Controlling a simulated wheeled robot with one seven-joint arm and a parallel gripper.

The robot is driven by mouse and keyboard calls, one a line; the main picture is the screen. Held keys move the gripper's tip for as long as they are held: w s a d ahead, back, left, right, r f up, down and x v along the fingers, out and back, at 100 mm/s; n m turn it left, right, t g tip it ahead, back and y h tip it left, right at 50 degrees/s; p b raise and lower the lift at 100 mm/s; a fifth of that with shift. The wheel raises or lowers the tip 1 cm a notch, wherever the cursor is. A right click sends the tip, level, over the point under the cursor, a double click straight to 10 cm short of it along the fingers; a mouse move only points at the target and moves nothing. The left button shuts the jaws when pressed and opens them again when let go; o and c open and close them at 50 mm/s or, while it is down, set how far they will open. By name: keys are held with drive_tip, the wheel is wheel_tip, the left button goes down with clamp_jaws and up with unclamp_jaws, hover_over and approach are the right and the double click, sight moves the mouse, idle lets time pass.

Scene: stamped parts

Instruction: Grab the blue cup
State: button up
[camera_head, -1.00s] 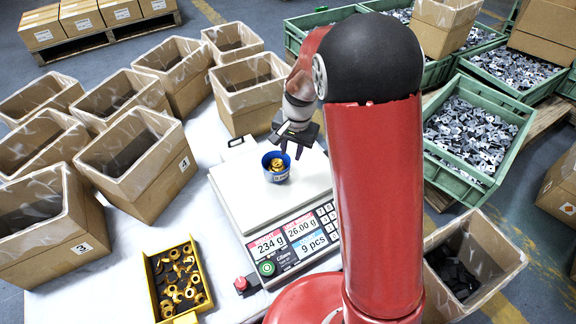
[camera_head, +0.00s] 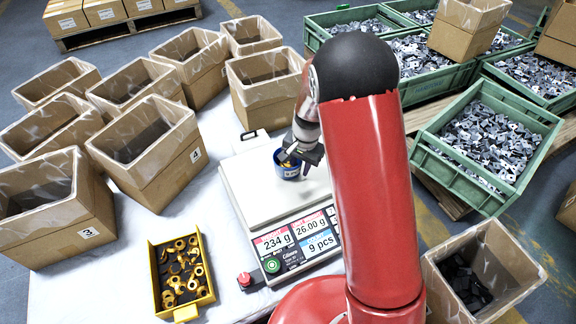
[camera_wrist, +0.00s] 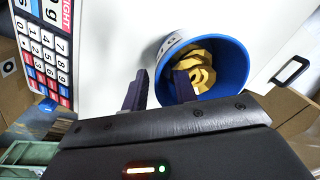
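The blue cup (camera_head: 290,173) stands upright on the white plate of the scale (camera_head: 262,205) and holds golden metal parts. In the wrist view the cup (camera_wrist: 236,66) is seen from above, with the golden parts (camera_wrist: 198,70) inside. My gripper (camera_head: 300,157) is low at the cup's rim, covering part of it in the head view. In the wrist view my gripper (camera_wrist: 160,86) has its two fingers apart. One finger is outside the cup; the other overlaps the rim and seems to reach inside it. I cannot tell whether either finger touches the wall.
The scale's display (camera_head: 300,240) reads 234 g and 9 pcs. A yellow tray (camera_head: 206,262) of golden parts lies in front on the left. Open cardboard boxes (camera_head: 150,150) crowd the left and back. Green crates (camera_head: 485,140) stand to the right.

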drive_tip(key=shift+c, duration=0.5)
clamp_jaws()
drive_tip(key=shift+r, duration=0.1)
